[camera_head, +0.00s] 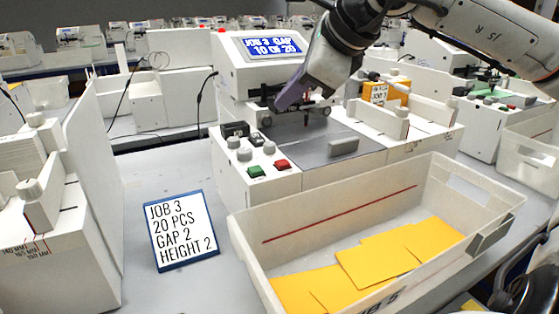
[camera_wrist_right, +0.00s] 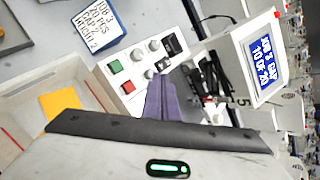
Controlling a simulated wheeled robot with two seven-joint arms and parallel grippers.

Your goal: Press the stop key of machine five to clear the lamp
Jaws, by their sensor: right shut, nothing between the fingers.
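The white machine (camera_head: 245,75) stands in the middle of the head view, with a lit blue display (camera_head: 272,46) reading "JOB 3 GAP 10 OF 20". In the wrist view its side bears a "5". Its front panel has a red key (camera_head: 282,164) beside a green key (camera_head: 257,172), with grey knobs and black switches behind. The red key (camera_wrist_right: 128,87) also shows in the wrist view, unlabelled. My right gripper (camera_head: 284,103), with purple fingers, is shut and empty, above and behind the keys and apart from them. My left gripper is out of view.
A white bin (camera_head: 245,222) with yellow sheets (camera_head: 375,258) stands in front of the machine. A job card (camera_head: 182,230) stands left of the panel, reading "JOB 3, 20 PCS, GAP 2, HEIGHT 2". Another white machine (camera_head: 70,265) is at the left. Space above the keys is clear.

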